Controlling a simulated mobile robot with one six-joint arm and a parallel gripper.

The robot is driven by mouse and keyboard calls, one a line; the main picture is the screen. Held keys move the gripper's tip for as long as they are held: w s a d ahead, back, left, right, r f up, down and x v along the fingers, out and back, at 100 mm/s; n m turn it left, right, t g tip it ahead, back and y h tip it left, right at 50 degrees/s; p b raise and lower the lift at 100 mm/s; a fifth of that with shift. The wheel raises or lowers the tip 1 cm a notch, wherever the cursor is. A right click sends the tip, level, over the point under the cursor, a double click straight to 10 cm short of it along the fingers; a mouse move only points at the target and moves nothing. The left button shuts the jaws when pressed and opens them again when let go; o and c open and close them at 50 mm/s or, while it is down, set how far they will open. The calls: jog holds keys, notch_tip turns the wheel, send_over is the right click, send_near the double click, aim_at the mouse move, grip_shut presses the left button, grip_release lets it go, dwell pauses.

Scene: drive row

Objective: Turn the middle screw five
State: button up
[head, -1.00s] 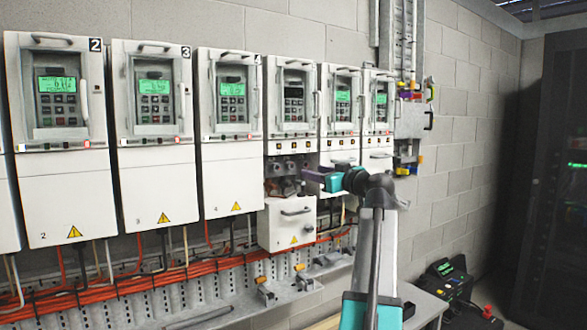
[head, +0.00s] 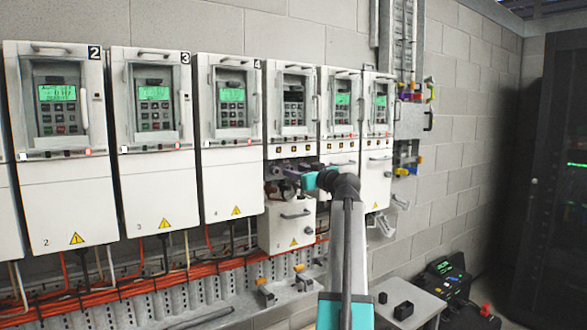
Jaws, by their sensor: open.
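The fourth drive from the left of those fully in view (head: 290,100) has a dark display, and I take it as drive five. Its lower cover (head: 285,228) hangs down, baring a terminal bay (head: 273,193). The screws in the bay are too small and too covered to tell apart.
Other drives, such as drive 4 (head: 232,180), stand in a row on the wall. Orange cables (head: 200,274) and a slotted rail run below. A grey table (head: 425,300) with small black boxes stands at the lower right. A dark cabinet (head: 555,180) is at far right.

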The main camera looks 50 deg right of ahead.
jog(key=shift+p+x, duration=0.3)
jog(key=shift+x, duration=1.1)
jog(key=c, duration=1.1)
jog(key=shift+o, duration=0.2)
